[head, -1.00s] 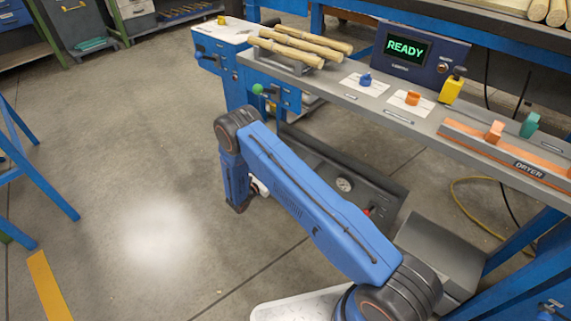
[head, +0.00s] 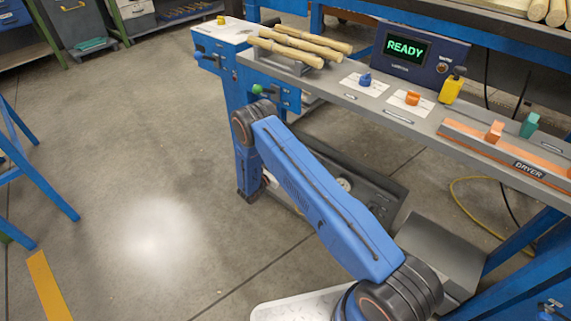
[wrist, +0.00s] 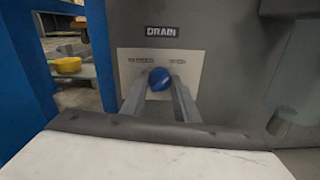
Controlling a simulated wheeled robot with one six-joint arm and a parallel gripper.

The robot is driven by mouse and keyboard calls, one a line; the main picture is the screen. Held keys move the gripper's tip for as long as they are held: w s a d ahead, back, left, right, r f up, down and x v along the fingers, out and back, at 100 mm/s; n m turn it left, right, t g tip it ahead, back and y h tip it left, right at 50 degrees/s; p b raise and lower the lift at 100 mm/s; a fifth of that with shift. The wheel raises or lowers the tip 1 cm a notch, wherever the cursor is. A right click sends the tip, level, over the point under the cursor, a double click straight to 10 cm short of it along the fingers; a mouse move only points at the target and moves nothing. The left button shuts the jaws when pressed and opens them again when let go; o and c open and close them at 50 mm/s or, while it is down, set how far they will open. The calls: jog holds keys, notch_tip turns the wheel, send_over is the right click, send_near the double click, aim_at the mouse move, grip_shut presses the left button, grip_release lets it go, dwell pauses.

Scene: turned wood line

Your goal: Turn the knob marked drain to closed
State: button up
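The drain knob (wrist: 160,78) is small, blue and rounded, on a pale plate (wrist: 190,62) under a dark DRAIN sign (wrist: 162,31) in the wrist view. Two small labels stand above the knob, left and right, too blurred to read. My gripper (wrist: 158,83) faces the plate, its two grey fingers apart, one on each side of the knob. I cannot tell whether they touch it. Which way the knob points is unclear. In the head view my gripper is hidden behind my arm.
In the head view a bench (head: 385,113) carries a READY display (head: 415,50), a blue knob (head: 365,79), an orange knob (head: 412,98) and a yellow bottle (head: 452,87). A blue post (wrist: 92,45) and a yellow round object (wrist: 68,65) are left of the plate. Open floor lies left.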

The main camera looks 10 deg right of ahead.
jog(key=shift+n, duration=0.3)
jog(key=shift+c, duration=0.4)
jog(key=shift+a+n, duration=0.1)
jog(key=shift+n, duration=8.5)
jog(key=o, duration=1.1)
jog(key=shift+c, duration=0.2)
jog(key=shift+a, duration=0.1)
jog(key=v, duration=1.7)
jog(key=shift+s, duration=0.15)
